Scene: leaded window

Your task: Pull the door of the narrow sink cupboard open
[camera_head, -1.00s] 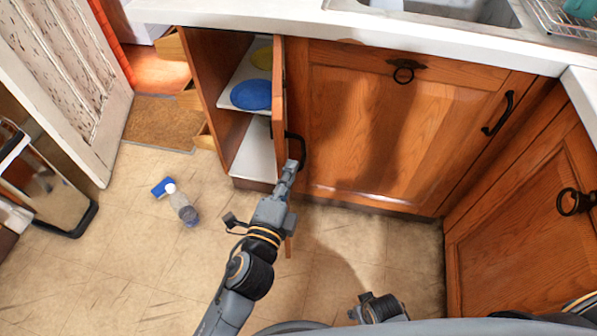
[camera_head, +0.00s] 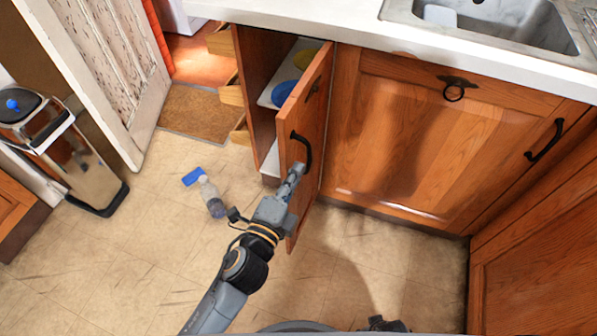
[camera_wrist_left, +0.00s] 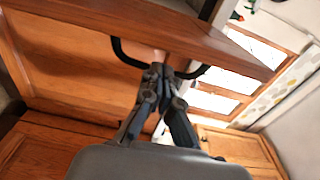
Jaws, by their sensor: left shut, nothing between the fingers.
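The narrow sink cupboard's wooden door (camera_head: 312,115) stands open, with its outer face turned to me. Its black bar handle (camera_head: 307,150) shows in the head view and also in the left wrist view (camera_wrist_left: 122,52). My right gripper's fingers do not show.
Inside the cupboard, a blue plate (camera_head: 284,93) and a yellow plate (camera_head: 306,58) are on a shelf. A bottle (camera_head: 212,197) and a blue item (camera_head: 192,177) are on the floor at left. A bin (camera_head: 75,160) stands farther left. A closed wider door (camera_head: 420,140) is at right.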

